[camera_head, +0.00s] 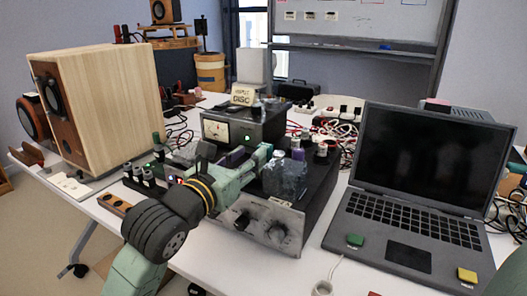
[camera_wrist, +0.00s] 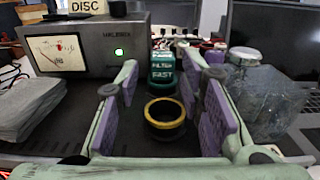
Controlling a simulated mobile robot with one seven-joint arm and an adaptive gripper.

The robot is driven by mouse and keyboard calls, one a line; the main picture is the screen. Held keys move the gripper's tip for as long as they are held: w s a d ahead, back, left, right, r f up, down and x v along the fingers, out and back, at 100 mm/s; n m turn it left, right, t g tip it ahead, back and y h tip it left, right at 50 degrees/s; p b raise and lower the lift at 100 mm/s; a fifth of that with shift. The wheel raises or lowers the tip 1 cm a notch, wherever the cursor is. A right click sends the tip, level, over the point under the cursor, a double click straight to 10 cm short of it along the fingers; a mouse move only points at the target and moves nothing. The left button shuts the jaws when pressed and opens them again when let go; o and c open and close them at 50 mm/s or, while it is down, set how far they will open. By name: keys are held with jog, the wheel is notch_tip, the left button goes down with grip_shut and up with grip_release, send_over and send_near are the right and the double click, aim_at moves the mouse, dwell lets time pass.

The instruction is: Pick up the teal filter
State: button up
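A teal block lettered FILTER (camera_wrist: 162,66) shows in the wrist view, beyond the black and yellow ring and between the fingers. A similar dark teal piece lettered FAST (camera_wrist: 161,78) is directly at its front. In the head view my gripper (camera_head: 258,158) is low over the silver-fronted amplifier (camera_head: 262,225).
A black ring with a yellow rim (camera_wrist: 164,113) stands between the fingers. A cloudy clear jar (camera_head: 285,179) is close on the right. A metered box (camera_head: 232,132) stands behind, a laptop (camera_head: 415,190) to the right, and a wooden speaker (camera_head: 105,100) to the left.

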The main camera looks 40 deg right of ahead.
jog(key=x, duration=0.2)
jog(key=p+x, duration=0.1)
jog(key=x, duration=0.3)
jog(key=shift+d+f, duration=0.35)
jog(key=shift+f, duration=0.05)
grip_shut()
